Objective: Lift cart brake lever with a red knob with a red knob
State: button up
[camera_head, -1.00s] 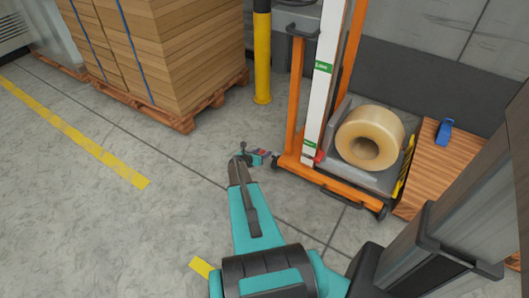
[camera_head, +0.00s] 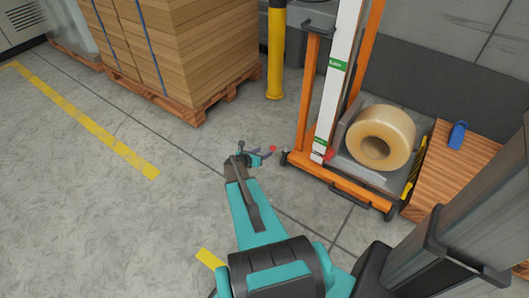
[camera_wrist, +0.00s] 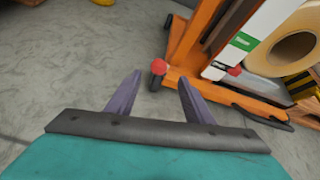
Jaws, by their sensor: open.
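The brake lever shows as a red knob (camera_head: 272,149) on a short stub at the left end of the orange cart (camera_head: 345,189). In the wrist view the red knob (camera_wrist: 159,66) is just ahead of my fingertips, between their lines, with a dark part below it. My gripper (camera_head: 262,155) is open and empty, left of the cart and close to the knob. In the wrist view its two purple fingers (camera_wrist: 158,88) stand apart on either side of the knob's line. I cannot tell the exact gap in depth.
A second red part (camera_head: 328,156) sits at the mast base. The cart carries a tape roll (camera_head: 381,138). A yellow post (camera_head: 276,55) and a pallet of cardboard (camera_head: 190,60) stand behind. Floor at left is clear.

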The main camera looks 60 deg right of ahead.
jog(key=shift+s, duration=0.1)
jog(key=c, duration=1)
jog(key=shift+s+r+m, duration=0.15)
jog(key=shift+m, duration=0.35)
grip_shut()
jog(key=w+a+f+m+h+b, duration=0.2)
jog(key=f+b, duration=0.4)
jog(key=b, duration=0.2)
jog(key=w+a+f+m+g+h+b, duration=0.1)
jog(key=a+f+m+h+b, duration=0.2)
jog(key=f+b, duration=0.3)
jog(key=shift+w+a+b, duration=0.15)
jog(key=shift+w+b, duration=0.25)
jog(key=shift+b, duration=1)
jog(key=shift+f, duration=0.1)
